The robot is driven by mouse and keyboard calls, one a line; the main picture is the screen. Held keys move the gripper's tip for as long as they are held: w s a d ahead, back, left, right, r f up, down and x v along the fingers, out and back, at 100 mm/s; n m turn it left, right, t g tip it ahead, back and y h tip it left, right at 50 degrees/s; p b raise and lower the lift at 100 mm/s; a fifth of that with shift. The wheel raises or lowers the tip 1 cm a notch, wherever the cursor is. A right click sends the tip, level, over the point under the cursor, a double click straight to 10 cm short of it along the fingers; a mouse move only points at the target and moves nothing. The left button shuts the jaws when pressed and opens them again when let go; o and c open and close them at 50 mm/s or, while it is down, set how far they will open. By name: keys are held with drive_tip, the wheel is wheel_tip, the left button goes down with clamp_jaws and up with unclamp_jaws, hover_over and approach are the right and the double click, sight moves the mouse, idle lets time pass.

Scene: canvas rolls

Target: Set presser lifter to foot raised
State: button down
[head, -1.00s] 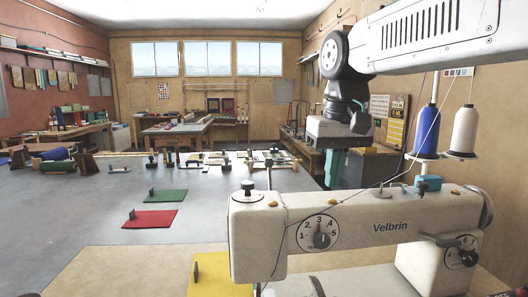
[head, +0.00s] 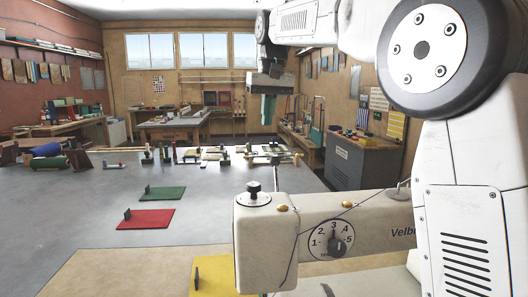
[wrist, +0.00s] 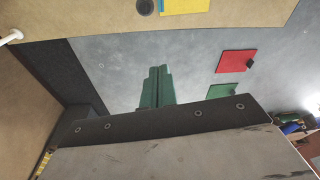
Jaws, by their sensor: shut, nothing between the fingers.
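The white sewing machine (head: 266,245) stands at the lower right in the head view, with a numbered dial (head: 335,243) on its front and a dark knob (head: 254,188) on top of its head. I cannot make out the presser lifter; the needle area is cut off by the lower edge. My gripper (head: 268,108) hangs in the air above and beyond the machine, well apart from it. Its green fingers point down, and in the wrist view (wrist: 156,72) they lie together with nothing between them. My arm covers the right part of the machine.
A yellow mat (head: 212,275) lies left of the machine. A red mat (head: 146,219) and a green mat (head: 166,193) lie farther off on the grey surface. Several small fixtures line its far edge. A grey cabinet (head: 362,167) stands at the right.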

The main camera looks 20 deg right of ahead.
wheel_tip(320, 180, down, 9)
drive_tip(key=s, duration=0.2)
drive_tip(key=shift+s, duration=0.25)
idle(0.4)
drive_tip(key=shift+d, duration=0.1)
